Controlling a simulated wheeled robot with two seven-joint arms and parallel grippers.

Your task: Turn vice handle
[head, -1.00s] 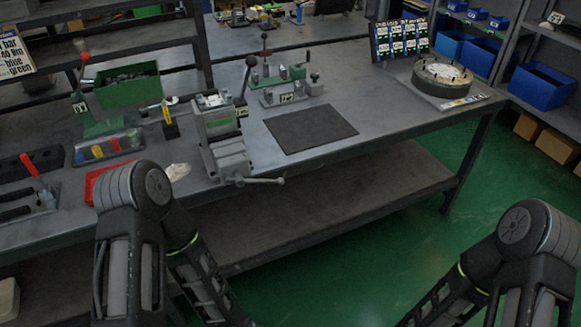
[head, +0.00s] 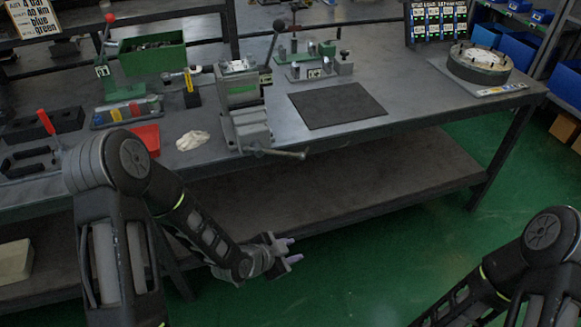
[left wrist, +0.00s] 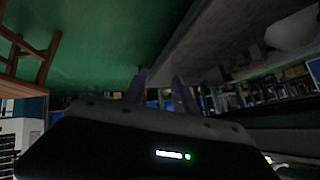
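The grey vice (head: 246,128) stands at the front edge of the workbench in the head view. Its bar handle (head: 280,153) sticks out past the edge to the right, roughly level. My left gripper (head: 289,249) is in front of the bench, below the vice handle and apart from it. Its two purplish fingers are spread with nothing between them. In the left wrist view the two dark fingers (left wrist: 160,88) also stand apart, and the vice cannot be made out. My right gripper is outside the frame; only its arm shows at lower right.
The workbench (head: 420,105) carries a dark mat (head: 337,105), a green bin (head: 140,62), a red tray (head: 146,139), a crumpled cloth (head: 193,140) and a round fixture (head: 479,62). A lower shelf (head: 350,190) runs beneath. The green floor in front is clear.

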